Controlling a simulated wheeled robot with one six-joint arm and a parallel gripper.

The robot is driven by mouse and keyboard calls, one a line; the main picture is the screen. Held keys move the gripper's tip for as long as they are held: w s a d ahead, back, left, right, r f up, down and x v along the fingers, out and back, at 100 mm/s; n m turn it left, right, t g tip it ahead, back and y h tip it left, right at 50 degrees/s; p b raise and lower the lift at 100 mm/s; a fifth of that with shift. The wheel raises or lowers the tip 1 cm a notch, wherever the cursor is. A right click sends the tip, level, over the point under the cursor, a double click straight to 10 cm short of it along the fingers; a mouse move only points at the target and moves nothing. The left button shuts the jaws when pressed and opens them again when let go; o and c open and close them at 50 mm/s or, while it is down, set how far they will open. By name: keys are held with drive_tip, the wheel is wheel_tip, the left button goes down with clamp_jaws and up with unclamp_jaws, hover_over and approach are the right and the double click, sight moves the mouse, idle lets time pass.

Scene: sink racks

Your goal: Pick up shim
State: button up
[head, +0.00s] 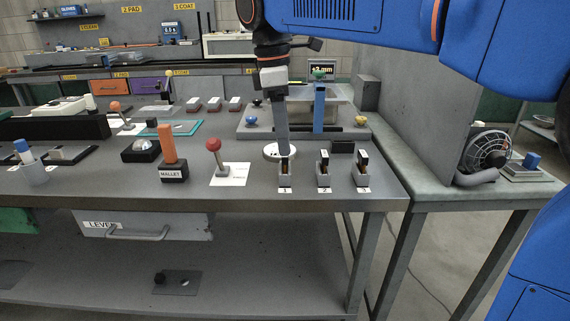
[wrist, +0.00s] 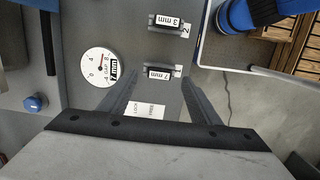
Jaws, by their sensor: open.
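Three small grey stands with dark shims stand at the bench front in the head view: stand 1 (head: 285,181), stand 2 (head: 323,180) and a third (head: 362,179). In the wrist view, a shim labelled 7 mm (wrist: 160,72) and another labelled 3 mm (wrist: 168,21), beside the number 2, are seen from above. My gripper (head: 283,153) points down over stand 1. In the wrist view its open fingers (wrist: 161,79) lie on either side of the 7 mm shim. Whether they touch it cannot be told.
A round gap dial (wrist: 98,66) lies left of the stands in the wrist view. A red-knobbed lever (head: 214,146) and an orange mallet handle (head: 167,143) stand left on the bench. A blue post (head: 319,106) rises behind. A screen (head: 322,69) reads +3 mm.

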sight(285, 166)
wheel_tip(285, 166, down, 4)
drive_tip(key=shift+f, duration=0.1)
drive_tip(key=c, duration=1.2)
drive_tip(key=shift+o, duration=0.2)
drive_tip(key=shift+r, duration=0.2)
